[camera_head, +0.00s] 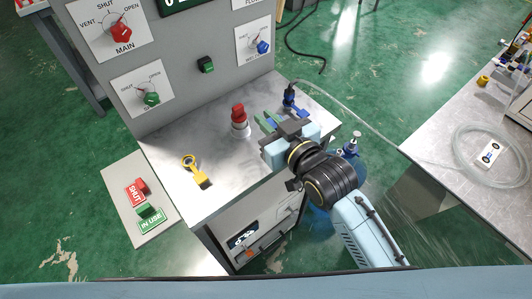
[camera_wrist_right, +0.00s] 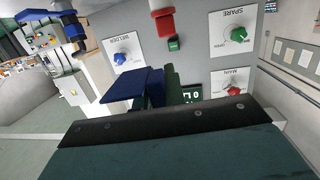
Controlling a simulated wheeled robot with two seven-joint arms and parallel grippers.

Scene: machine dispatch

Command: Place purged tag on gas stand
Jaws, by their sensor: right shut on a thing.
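My right gripper (camera_head: 268,121) is above the right part of the stand's top, with its fingers toward the panel. It is shut on a small piece that I take to be the purged tag. In the wrist view a blue plate (camera_wrist_right: 130,90) and a dark green piece (camera_wrist_right: 171,88) show beyond the gripper body; no lettering is readable, and I cannot tell which part is finger. The gas stand (camera_head: 185,100) has a grey panel with a red MAIN knob (camera_head: 120,30) and a bright metal top. My left gripper is not in view.
A red-capped fitting (camera_head: 239,118) and a yellow ring-ended piece (camera_head: 195,170) are on the stand's top. A blue hose connector (camera_head: 289,95) is near its right edge. A side board (camera_head: 122,180) carries red SHUT and green IN USE tags. A bench (camera_head: 460,120) is at right.

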